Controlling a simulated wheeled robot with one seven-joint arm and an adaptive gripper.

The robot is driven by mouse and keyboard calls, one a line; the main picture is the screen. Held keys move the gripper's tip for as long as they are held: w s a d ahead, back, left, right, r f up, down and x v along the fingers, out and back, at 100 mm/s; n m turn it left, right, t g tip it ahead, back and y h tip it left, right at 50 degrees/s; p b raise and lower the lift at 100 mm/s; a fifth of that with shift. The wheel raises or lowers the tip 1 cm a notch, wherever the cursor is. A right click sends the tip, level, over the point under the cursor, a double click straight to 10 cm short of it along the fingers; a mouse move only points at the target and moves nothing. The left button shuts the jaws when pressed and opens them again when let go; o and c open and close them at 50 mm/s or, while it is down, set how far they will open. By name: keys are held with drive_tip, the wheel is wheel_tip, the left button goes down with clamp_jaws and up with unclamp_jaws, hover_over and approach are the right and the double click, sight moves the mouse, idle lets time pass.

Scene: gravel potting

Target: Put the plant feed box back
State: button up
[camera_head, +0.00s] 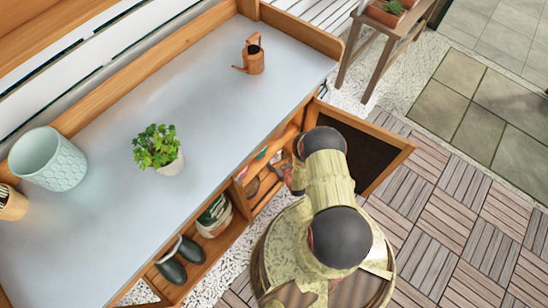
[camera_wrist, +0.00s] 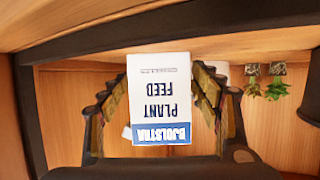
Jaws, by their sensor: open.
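The plant feed box (camera_wrist: 158,92) is white with a blue band and dark lettering. It shows upside down in the wrist view, as do the plants behind it. It is inside a wooden compartment and appears to stand on the wooden floor (camera_wrist: 60,25), which is at the top of that view. My gripper (camera_wrist: 160,75) is open, with one finger on each side of the box. I cannot tell if either finger touches it. In the head view my arm reaches into the cupboard under the bench and hides the gripper; the box is not visible there.
Small green plants (camera_wrist: 265,85) are behind the box on the right of the wrist view. The cupboard door (camera_head: 365,145) stands open. Boots (camera_head: 180,260) and a bag (camera_head: 215,215) are on the shelf beside. A watering can (camera_head: 254,60) and a potted plant (camera_head: 158,150) stand on the bench top.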

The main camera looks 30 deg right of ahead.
drive_tip(key=shift+o, duration=0.2)
drive_tip(key=shift+r, duration=0.15)
drive_tip(key=p+v, duration=0.4)
drive_tip(key=v, duration=0.6)
drive_tip(key=shift+s+d+r, duration=0.1)
drive_tip(key=shift+s+r, duration=0.05)
drive_tip(key=shift+s, duration=0.15)
drive_tip(key=shift+s+r, duration=0.2)
drive_tip(key=shift+s, duration=0.45)
